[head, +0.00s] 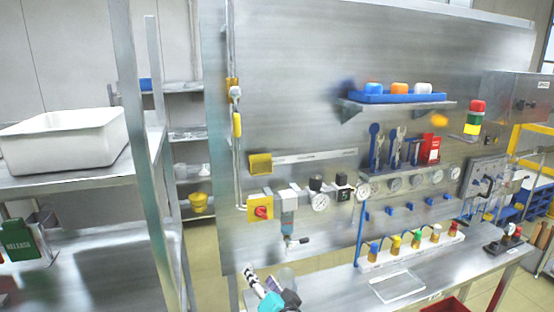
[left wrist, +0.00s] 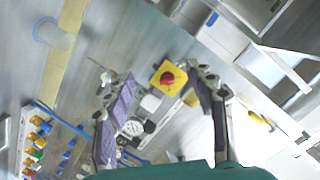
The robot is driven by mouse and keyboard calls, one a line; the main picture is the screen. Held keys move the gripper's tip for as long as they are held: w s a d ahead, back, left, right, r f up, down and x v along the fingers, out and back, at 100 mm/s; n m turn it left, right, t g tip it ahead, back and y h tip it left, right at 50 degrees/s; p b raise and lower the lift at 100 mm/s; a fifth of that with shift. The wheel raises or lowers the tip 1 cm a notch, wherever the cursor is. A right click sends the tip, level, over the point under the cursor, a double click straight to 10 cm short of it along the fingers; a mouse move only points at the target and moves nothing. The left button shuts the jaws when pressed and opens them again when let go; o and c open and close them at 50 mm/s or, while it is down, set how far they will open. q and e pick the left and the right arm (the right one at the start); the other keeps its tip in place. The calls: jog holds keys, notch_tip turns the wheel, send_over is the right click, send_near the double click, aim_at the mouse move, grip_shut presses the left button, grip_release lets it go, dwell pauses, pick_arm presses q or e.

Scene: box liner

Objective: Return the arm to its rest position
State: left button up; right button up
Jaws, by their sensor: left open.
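My left gripper (head: 271,283) shows at the bottom of the head view, in front of the steel panel and left of the bench, with teal and dark parts. In the left wrist view my left gripper (left wrist: 162,85) has its two purple-padded fingers spread wide apart. Nothing is held between them; the panel's fittings show behind the gap. The white bin (head: 66,140) stands on the steel shelf (head: 70,183) at the left, well apart from the gripper. The bin's inside is mostly hidden by its wall. My right gripper is in neither view.
The steel panel (head: 290,90) carries a yellow box with a red knob (head: 260,212), gauges and valves. The bench (head: 345,292) holds a rack of coloured-capped bottles (head: 410,245) and a clear tray (head: 398,286). A shelf post (head: 140,150) stands between bin and panel.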

pick_arm(q)
jog(key=s+a+f+n+g+b, duration=0.2)
jog(key=s+a+f+g+b, duration=0.25)
jog(key=s+a+f, duration=0.5)
jog(key=s+a+f+n+g+h+b, duration=0.1)
jog(key=s+a+f+h+b, duration=0.1)
jog(key=s+f, duration=0.3)
jog(key=s+a+f+n+g+h+b, duration=0.1)
jog(key=s+a+f+g+h+b, duration=0.1)
jog(key=s+f+h, duration=0.2)
notch_tip(320, 180, down, 3)
jog(key=shift+s+a+r, duration=0.15)
jog(key=shift+s+r, duration=0.05)
jog(key=shift+s, duration=1)
